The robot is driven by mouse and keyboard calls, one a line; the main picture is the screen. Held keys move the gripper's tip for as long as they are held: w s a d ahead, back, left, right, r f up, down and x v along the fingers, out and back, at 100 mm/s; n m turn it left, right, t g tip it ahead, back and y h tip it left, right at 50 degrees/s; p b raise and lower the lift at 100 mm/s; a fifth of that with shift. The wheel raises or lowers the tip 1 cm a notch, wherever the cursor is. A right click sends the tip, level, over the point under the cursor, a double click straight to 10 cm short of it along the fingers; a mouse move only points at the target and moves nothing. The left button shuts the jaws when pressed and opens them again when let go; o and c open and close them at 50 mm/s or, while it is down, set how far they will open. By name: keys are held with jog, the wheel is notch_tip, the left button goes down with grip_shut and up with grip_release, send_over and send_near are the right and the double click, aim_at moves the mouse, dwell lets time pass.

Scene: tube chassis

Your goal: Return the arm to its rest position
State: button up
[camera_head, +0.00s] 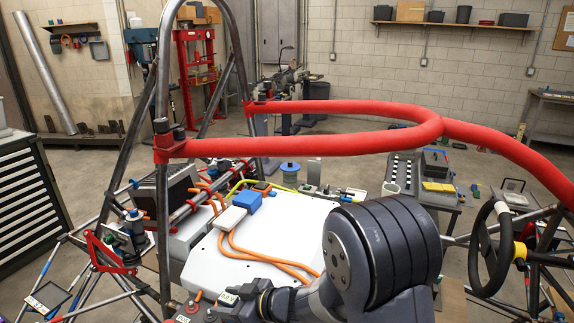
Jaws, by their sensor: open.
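My arm (380,252) shows at the lower right as a large dark grey ribbed joint, with a paler link running left from it along the bottom edge. My gripper (238,302) is the dark end of this link, low in the picture. It is open, and I see nothing held in it. It is over the front edge of the white chassis panel (275,222), next to small labelled parts. Its fingertips are small and partly cut off by the bottom edge, and I cannot tell whether they touch anything.
A thick red padded tube (330,143) arches across the chassis above the panel. Dark frame tubes (162,215) rise at left. Orange cables (255,252) and a blue connector (248,202) lie on the panel. A steering wheel (492,248) and a parts cart (437,188) stand at right.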

jog(key=shift+x, duration=0.85)
jog(key=shift+w+a+r, duration=0.1)
jog(key=shift+r, duration=0.8)
jog(key=shift+f, duration=0.15)
